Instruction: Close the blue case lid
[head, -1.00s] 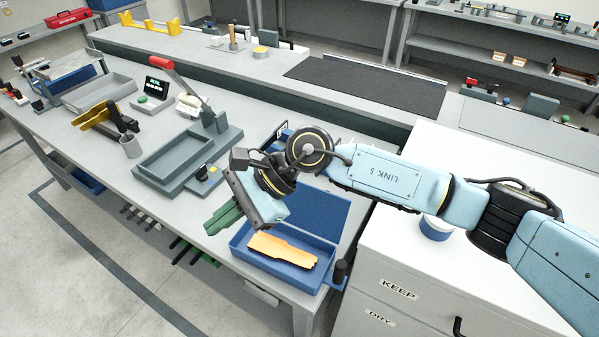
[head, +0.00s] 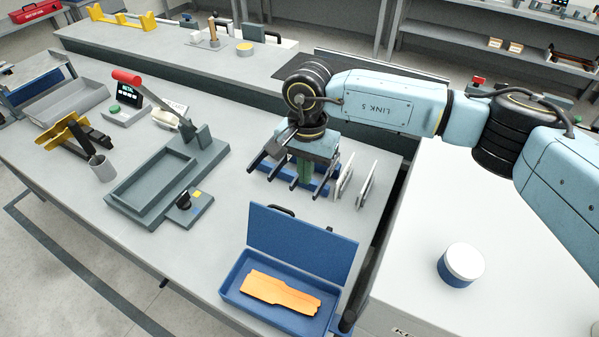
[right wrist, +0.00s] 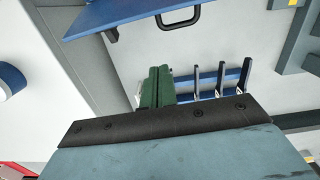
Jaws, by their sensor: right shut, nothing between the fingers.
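The blue case (head: 232,291) sits open at the table's front edge in the head view, with an orange piece (head: 280,292) inside. Its blue lid (head: 302,240) stands raised at the back, with a dark handle (head: 281,210) on its top edge. In the right wrist view the lid (right wrist: 120,16) and handle (right wrist: 180,20) show at the top. My right gripper (head: 305,175) is beyond the lid, apart from it, pointing down. Its green fingers (right wrist: 155,85) are together and empty. My left gripper is out of view.
A blue rack with dark prongs (head: 268,165) stands close by my right gripper, with white upright plates (head: 366,185) beside it. A grey press with a red handle (head: 150,185) is to the left. A round blue-and-white container (head: 461,264) stands on the white cabinet.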

